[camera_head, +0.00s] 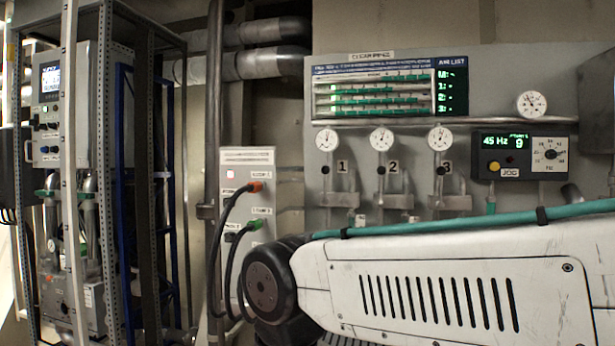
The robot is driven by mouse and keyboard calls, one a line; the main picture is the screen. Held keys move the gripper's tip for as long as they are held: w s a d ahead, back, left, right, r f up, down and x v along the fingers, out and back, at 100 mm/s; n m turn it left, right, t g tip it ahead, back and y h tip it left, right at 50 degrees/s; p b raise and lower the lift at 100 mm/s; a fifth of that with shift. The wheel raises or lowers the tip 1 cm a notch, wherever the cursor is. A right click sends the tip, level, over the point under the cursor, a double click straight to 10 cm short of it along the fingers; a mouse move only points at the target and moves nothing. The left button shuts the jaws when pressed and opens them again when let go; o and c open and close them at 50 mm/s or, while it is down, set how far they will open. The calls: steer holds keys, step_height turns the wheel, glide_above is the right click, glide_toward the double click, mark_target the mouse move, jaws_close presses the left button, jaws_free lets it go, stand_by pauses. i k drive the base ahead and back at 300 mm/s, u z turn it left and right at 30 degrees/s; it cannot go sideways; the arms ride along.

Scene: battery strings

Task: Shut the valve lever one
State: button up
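Valve one (339,199) is a grey fitting on the wall panel (470,60), under the label "1" and beside a round white gauge (327,140). Its lever is too small and too close in colour to the panel for me to tell its position. Similar fittings marked 2 (393,200) and 3 (447,201) sit to its right. My own white arm link crosses the lower right of the view, in front of the panel's lower part. My gripper is not in view.
Left of the panel, a grey box (247,165) has an orange plug (255,187) and a green plug (254,225) with dark cables hanging down. A metal rack (105,180) stands at the far left. A lit "45 Hz" display (505,142) is at the panel's right.

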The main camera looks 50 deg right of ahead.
mark_target(325, 170)
steer(key=z, duration=0.4)
steer(key=i, duration=0.8)
steer(key=z, duration=0.55)
